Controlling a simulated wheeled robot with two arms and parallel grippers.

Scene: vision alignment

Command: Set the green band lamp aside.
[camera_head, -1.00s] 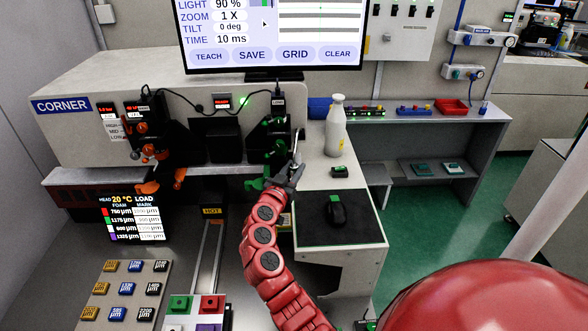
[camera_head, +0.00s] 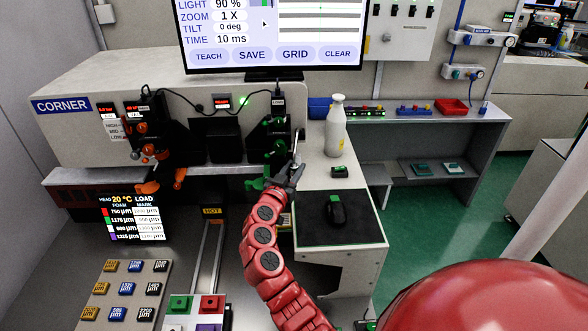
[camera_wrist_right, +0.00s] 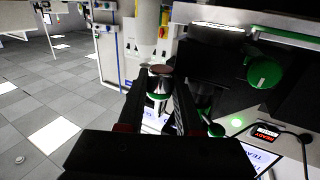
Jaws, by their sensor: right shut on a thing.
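My right gripper (camera_head: 288,177) is at the front of the right-hand black device with green knobs (camera_head: 270,145). In the right wrist view, its two dark fingers (camera_wrist_right: 161,95) are closed on the green band lamp (camera_wrist_right: 160,82), a short silvery cylinder with a dark reddish end face and a green ring. In the head view the lamp is hard to make out; a thin silvery piece shows just above the fingertips. I cannot tell whether the lamp touches the device. My left gripper is not in view.
A similar device with orange knobs (camera_head: 150,150) stands to the left. Bare pale counter lies around the bottle. A monitor (camera_head: 272,35) stands behind.

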